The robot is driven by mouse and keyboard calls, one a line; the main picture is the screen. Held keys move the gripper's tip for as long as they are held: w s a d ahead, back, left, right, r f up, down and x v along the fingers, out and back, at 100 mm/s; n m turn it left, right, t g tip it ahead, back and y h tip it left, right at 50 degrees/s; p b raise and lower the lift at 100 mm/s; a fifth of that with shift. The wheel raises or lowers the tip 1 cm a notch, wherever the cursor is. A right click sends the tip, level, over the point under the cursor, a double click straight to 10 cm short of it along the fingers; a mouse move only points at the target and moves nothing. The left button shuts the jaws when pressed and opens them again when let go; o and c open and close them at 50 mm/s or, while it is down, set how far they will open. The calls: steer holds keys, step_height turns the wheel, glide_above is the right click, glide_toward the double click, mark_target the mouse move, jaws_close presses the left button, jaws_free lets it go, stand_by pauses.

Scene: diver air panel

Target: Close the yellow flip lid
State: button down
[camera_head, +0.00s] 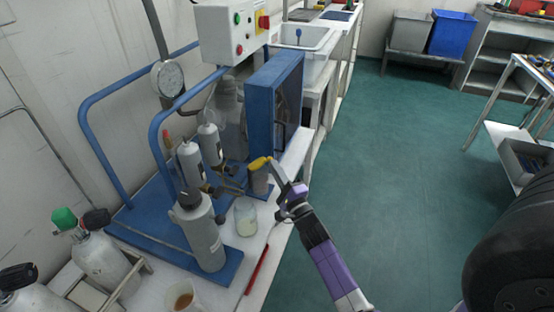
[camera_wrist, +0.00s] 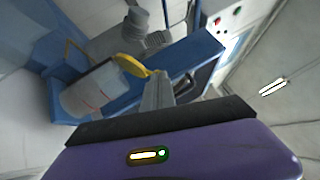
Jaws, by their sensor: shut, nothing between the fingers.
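The yellow flip lid (camera_head: 258,163) shows at the tip of my gripper (camera_head: 271,163) in the head view, above a grey cylindrical container (camera_head: 260,184). In the wrist view, the lid (camera_wrist: 131,66) is a yellow disc standing at an angle to the end of the pale container (camera_wrist: 92,93), so it looks at least partly open. My gripper (camera_wrist: 157,80) is shut and empty, its fingertips close to the lid's edge. I cannot tell whether they touch it. In the head view, my fingers partly hide the lid and container.
A glass jar (camera_head: 246,217) and a red rod (camera_head: 257,270) are on the bench near my arm. A blue cabinet (camera_head: 273,95) stands just behind the container. Grey cylinders (camera_head: 201,232) stand to the left. The green floor (camera_head: 390,170) at right is clear.

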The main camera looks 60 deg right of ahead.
steer(key=shift+w+r+n+g+y+p, duration=0.3)
steer(key=shift+r+n+y+p, duration=0.35)
steer(key=shift+p, duration=1.2)
steer(key=shift+r, duration=0.15)
steer(key=shift+p, duration=0.45)
